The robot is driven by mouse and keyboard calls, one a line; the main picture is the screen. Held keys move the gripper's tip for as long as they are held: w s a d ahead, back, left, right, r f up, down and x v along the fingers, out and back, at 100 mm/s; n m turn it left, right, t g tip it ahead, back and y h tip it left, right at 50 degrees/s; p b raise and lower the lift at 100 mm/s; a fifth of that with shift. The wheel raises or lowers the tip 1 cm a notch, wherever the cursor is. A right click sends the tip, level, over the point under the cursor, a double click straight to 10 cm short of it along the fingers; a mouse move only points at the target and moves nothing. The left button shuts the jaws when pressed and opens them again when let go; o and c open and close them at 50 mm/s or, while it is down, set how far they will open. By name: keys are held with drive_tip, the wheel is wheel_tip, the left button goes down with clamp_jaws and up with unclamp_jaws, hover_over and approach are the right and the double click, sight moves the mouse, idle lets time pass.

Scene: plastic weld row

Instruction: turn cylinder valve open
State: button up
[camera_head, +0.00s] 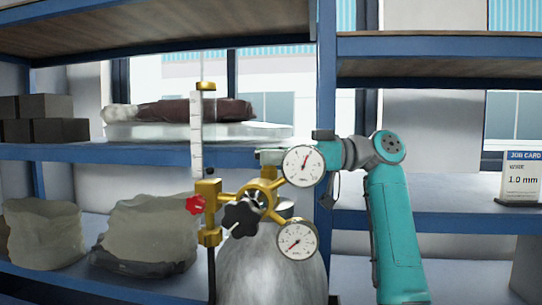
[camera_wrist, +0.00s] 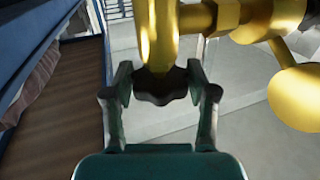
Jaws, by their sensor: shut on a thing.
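The grey gas cylinder (camera_head: 272,268) stands in front of the shelving, with a brass regulator (camera_head: 262,195) at its top. In the wrist view, a dark lobed valve knob (camera_wrist: 160,88) sits at the end of a brass stem (camera_wrist: 160,35). My gripper (camera_wrist: 162,92) is shut on this knob, with one finger on each side. In the head view, my gripper (camera_head: 268,158) is at the top of the regulator, partly hidden behind the upper gauge (camera_head: 303,166). The knob it holds is hidden there.
A lower gauge (camera_head: 297,240), a black regulator knob (camera_head: 241,218) and a red knob (camera_head: 195,205) on the flowmeter (camera_head: 196,135) crowd the front. Blue-edged shelves (camera_head: 440,220) stand behind, with bags (camera_head: 150,235), dark boxes (camera_head: 45,118) and a job card (camera_head: 521,178).

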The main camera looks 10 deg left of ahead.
idle(0.3)
drive_tip(key=o, duration=1.2)
drive_tip(key=shift+c, duration=0.2)
drive_tip(key=v, duration=1.2)
